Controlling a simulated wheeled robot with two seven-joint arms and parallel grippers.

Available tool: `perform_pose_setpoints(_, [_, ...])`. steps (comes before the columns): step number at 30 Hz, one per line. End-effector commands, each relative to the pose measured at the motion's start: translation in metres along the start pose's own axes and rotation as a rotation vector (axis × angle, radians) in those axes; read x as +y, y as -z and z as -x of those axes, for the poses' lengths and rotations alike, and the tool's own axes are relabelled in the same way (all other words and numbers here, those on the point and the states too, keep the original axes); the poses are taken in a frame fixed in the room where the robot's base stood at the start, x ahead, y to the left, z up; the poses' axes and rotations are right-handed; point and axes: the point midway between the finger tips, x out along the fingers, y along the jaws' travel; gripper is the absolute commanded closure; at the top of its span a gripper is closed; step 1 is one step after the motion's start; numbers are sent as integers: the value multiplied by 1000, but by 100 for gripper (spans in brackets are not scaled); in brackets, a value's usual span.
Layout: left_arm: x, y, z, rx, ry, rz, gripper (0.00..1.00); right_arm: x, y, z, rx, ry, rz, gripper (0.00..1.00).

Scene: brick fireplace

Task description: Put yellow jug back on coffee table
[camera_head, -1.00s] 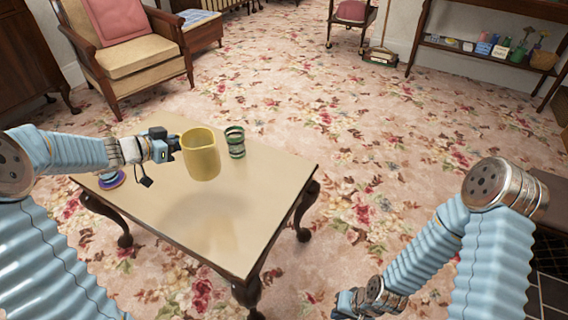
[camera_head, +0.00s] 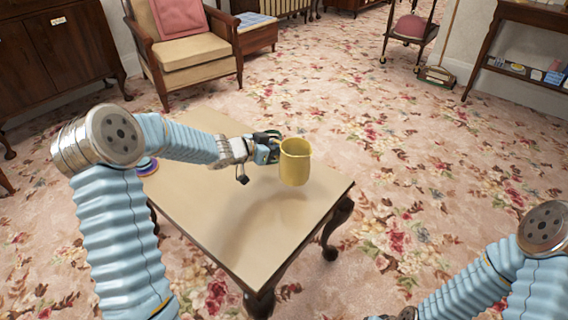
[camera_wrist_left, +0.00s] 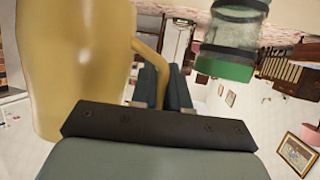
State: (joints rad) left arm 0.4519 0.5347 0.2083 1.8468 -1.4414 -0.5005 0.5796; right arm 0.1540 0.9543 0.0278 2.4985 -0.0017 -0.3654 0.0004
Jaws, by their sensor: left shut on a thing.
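The yellow jug (camera_head: 295,165) is held upright over the right part of the coffee table (camera_head: 225,225), with a soft shadow on the top below it. It seems to hang a little above the top. My left gripper (camera_head: 275,150) is shut on the jug's handle, at the jug's left side. In the left wrist view the jug (camera_wrist_left: 75,65) fills the left, and its handle (camera_wrist_left: 148,65) runs down between the dark fingers. My right arm shows at the lower right, but its gripper is below the picture edge.
A green-banded glass (camera_wrist_left: 232,40) stands on the table, mostly hidden behind my left gripper in the head view. A purple and orange round thing (camera_head: 147,166) is at the table's left edge. An armchair (camera_head: 190,58) stands behind. Flowered carpet surrounds the table.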

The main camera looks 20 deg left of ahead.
Motion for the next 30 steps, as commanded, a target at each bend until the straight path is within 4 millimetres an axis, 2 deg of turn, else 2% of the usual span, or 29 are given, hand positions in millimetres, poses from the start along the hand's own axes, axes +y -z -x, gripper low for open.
perform_pose_setpoints(5, [4,-6,-13,3,0,0,100,4,1,-4,3,-2,-2,100])
perform_pose_setpoints(7, [7,-13,-23,3,-2,1,100,6,2,-8,5,-4,-4,100])
perform_pose_setpoints(12, [5,-35,-31,3,0,2,100,10,3,-12,8,-7,-7,100])
perform_pose_setpoints(24, [5,-40,-32,3,1,0,100,11,3,-13,9,-8,-7,100])
perform_pose_setpoints(25, [5,-41,-32,1,1,-1,84,11,3,-13,9,-8,-8,100])
perform_pose_setpoints(30, [5,-40,-32,1,1,-1,60,11,3,-13,9,-8,-7,100])
